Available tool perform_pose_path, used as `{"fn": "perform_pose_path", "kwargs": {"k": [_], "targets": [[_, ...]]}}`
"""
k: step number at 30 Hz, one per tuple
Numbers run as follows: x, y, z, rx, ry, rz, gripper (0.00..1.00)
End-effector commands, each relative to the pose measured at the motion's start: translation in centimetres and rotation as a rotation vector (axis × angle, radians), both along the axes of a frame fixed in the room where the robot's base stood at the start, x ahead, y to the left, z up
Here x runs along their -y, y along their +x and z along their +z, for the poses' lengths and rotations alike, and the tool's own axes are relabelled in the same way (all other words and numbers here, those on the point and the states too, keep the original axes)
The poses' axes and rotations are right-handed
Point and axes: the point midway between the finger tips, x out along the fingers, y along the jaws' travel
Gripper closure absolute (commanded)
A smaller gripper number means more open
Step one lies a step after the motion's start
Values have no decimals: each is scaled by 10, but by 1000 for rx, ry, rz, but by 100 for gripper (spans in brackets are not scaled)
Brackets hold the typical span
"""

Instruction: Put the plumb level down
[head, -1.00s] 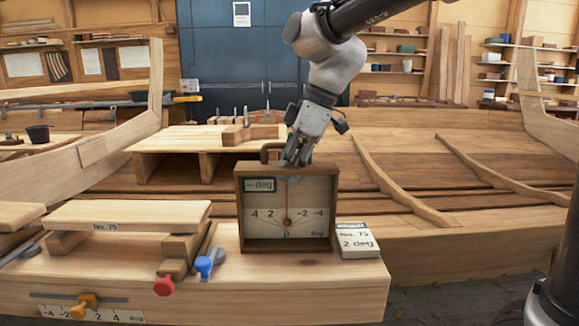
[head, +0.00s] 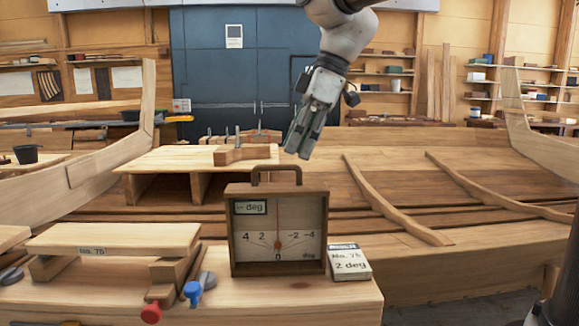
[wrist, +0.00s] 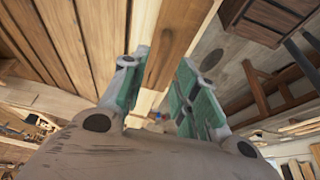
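The plumb level (head: 278,265) is a square wooden box with a pale dial, a red needle pointing near 0 and a small "- deg" window. It stands upright on the light wooden bench top (head: 110,295), and its bent handle (head: 277,168) is bare on top. My gripper (head: 303,152) hangs above and slightly right of the handle, apart from it. In the wrist view my gripper (wrist: 165,75) shows its two green-padded fingers spread, with nothing held between them.
A card marked "No. 7b 2 deg" (head: 348,264) lies just right of the level. To the left are a raised plank (head: 115,238) with the same number, a red knob (head: 151,312) and a blue knob (head: 193,292). The ribbed hull (head: 400,190) spreads behind.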

Motion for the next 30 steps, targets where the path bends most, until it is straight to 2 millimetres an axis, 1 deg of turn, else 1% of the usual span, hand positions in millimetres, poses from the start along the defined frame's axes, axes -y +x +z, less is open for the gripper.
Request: {"fn": "perform_pose_path", "kwargs": {"k": [1,4,10,11,12,14,17,18,20,21,24,27,30], "targets": [[2,1,6,2,1,-1,70],[5,0,13,1,0,0,70],[8,-1,15,0,-1,-8,70],[12,-1,14,0,-2,-22,70],[21,-4,12,-3,-7,-59,70],[46,-9,6,-8,-18,-164,70],[110,-30,-17,-21,-42,-453,70],[139,-43,-30,-26,-49,-593,70],[179,-65,-51,-28,-54,-801,70],[202,-80,-66,-28,-54,-932,70],[248,-118,-102,-25,-43,-1215,70],[274,-146,-130,-18,-26,-1412,70],[286,-161,-146,-15,-14,-1514,70]]}}
